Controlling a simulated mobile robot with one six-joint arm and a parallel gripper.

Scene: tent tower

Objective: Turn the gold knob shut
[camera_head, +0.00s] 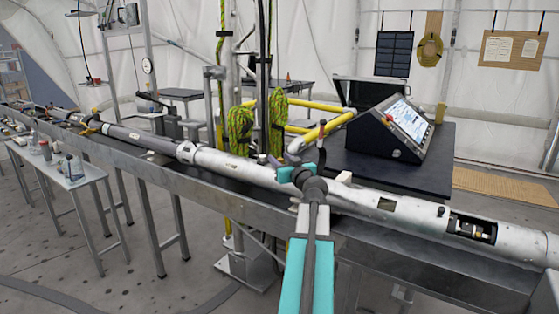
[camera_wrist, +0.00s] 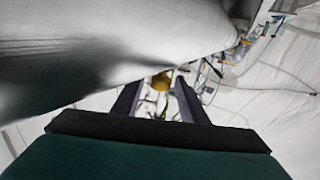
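In the wrist view, a small gold, rounded piece (camera_wrist: 161,82), which looks like the gold knob, shows between the tips of my gripper's two dark fingers (camera_wrist: 159,86). The fingers are spread apart with a gap on both sides of it. I cannot tell how far beyond the tips it sits. In the head view, my gripper (camera_head: 269,160) is at the long white tube (camera_head: 235,165), by its far side near the middle; my arm hides part of the tube. The knob cannot be made out there.
The tube lies along a grey metal rail (camera_head: 190,190). A black table (camera_head: 390,175) with a screen console (camera_head: 405,120) and yellow pipes (camera_head: 325,130) stand close behind my gripper. Green-yellow ropes (camera_head: 240,130) hang nearby. An opening (camera_head: 472,228) in the tube shows small fittings at right.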

